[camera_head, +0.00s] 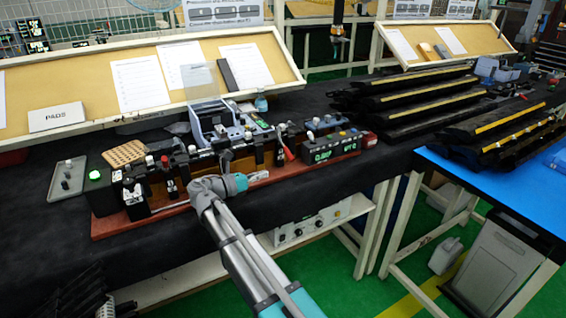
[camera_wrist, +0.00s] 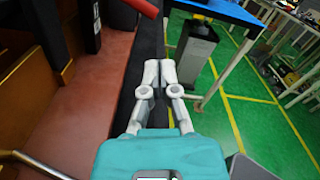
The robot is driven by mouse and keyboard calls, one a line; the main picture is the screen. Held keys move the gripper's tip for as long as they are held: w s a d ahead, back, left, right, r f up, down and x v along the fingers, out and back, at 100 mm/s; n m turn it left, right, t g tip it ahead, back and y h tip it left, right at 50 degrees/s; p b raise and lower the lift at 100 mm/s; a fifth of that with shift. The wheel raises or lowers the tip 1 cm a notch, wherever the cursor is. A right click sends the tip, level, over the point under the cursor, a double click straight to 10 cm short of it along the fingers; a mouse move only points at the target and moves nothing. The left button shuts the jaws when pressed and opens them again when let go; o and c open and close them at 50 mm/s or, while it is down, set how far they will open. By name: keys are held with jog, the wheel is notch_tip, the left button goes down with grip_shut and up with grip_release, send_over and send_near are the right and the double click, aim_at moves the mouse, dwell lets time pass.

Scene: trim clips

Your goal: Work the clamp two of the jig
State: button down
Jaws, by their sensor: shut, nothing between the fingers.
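The jig (camera_head: 212,165) is a long black fixture with several clamps on a red-brown base board (camera_head: 115,222). A clamp with a red lever (camera_head: 287,151) stands toward its right part; a red bar, likely this lever (camera_wrist: 141,7), shows at the top of the wrist view. Black clamps (camera_head: 169,187) stand at the left part. I cannot tell which one is clamp two. My gripper (camera_head: 264,175) is in front of the jig's middle, pointing right, apart from the clamps. In the wrist view my gripper (camera_wrist: 159,72) has its fingertips together, with nothing between them.
A black box with lit green displays (camera_head: 330,148) sits at the jig's right end. A box with a green button (camera_head: 95,178) is at the left. Black trim parts (camera_head: 420,92) are stacked farther right. The bench's dark front edge (camera_wrist: 148,40) runs beside my fingers.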

jog(key=shift+s+a+r+n+t, duration=0.15)
jog(key=shift+a+n+t, duration=0.25)
jog(key=shift+a, duration=0.5)
jog(key=shift+d, duration=0.1)
jog(key=x, duration=0.6)
jog(key=p+x, duration=0.1)
jog(key=x, duration=0.3)
jog(key=shift+r, duration=0.4)
jog(key=shift+w+r+p, duration=0.35)
jog(key=shift+r+p, duration=0.4)
jog(key=shift+r, duration=0.05)
jog(key=shift+w+r+p, duration=0.35)
jog(key=shift+r+p, duration=0.4)
jog(key=shift+r, duration=0.05)
